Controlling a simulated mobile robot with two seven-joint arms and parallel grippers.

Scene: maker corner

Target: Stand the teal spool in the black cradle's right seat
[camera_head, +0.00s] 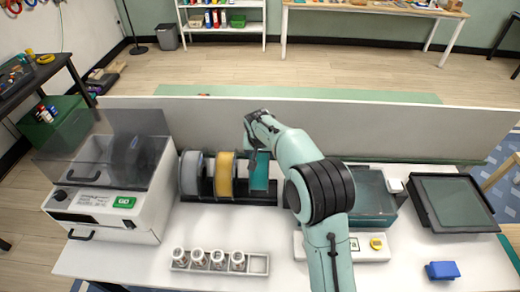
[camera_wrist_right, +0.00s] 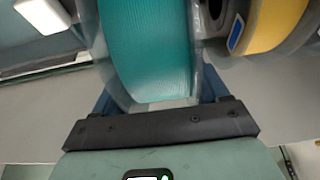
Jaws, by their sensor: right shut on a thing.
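My right gripper (camera_head: 256,143) is shut on the teal spool (camera_head: 260,172) and holds it upright from above. In the right wrist view, the teal spool (camera_wrist_right: 150,48) lies between the two fingers (camera_wrist_right: 157,92). The spool is over the right end of the black cradle (camera_head: 240,199), to the right of the yellow spool (camera_head: 224,175). I cannot tell whether it touches the seat; my arm and the spool hide part of that end. The yellow spool (camera_wrist_right: 275,22) also shows close beside it in the wrist view. My left gripper is not in view.
A grey spool (camera_head: 191,174) stands at the cradle's left. A white machine with a clear lid (camera_head: 110,195) is further left. A tray of several metal cylinders (camera_head: 222,263) lies in front. A grey panel (camera_head: 380,132) runs behind. A blue block (camera_head: 442,271) lies front right.

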